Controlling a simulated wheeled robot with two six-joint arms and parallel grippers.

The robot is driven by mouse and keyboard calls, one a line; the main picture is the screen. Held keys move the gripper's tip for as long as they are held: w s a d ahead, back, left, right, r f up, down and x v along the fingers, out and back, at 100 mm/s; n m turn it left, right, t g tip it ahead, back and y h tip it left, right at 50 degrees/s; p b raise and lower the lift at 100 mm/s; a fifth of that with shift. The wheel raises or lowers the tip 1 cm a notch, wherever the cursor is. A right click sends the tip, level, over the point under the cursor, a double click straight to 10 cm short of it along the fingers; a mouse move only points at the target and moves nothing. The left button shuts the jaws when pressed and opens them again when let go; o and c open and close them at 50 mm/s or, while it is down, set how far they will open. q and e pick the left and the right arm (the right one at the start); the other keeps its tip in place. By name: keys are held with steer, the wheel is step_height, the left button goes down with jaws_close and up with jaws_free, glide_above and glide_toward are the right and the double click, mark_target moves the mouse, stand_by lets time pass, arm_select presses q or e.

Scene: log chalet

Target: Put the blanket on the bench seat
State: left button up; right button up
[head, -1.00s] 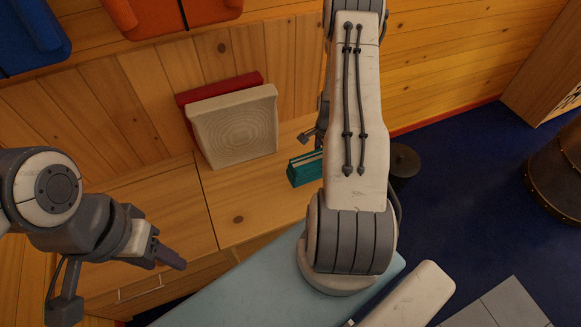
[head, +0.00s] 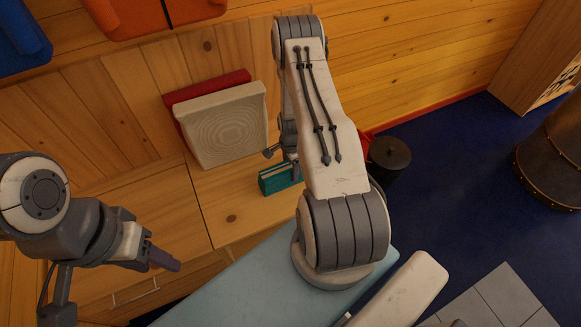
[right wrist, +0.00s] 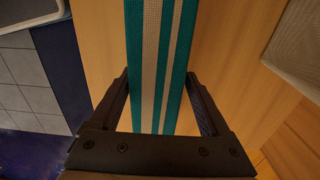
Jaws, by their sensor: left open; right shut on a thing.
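The blanket (head: 277,180) is a folded teal bundle with cream stripes. It shows over the wooden bench seat (head: 232,212), to the right of the cushions. I cannot tell whether it touches the seat or hangs just above. My right gripper (head: 292,168) is shut on it, partly hidden behind its own arm. In the right wrist view the striped blanket (right wrist: 160,60) stands between the two dark fingers (right wrist: 165,110). My left gripper (head: 165,262) is open and empty, at the lower left in front of the bench.
A cream cushion (head: 226,125) leans against the back with a red cushion (head: 210,88) behind it. A black bin (head: 388,155) stands right of the bench. A dark stove (head: 550,150) is at the far right. Seat between blanket and cushions is clear.

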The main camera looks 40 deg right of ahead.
steer(key=shift+f, duration=0.1)
steer(key=shift+f, duration=0.15)
steer(key=o, duration=1.3)
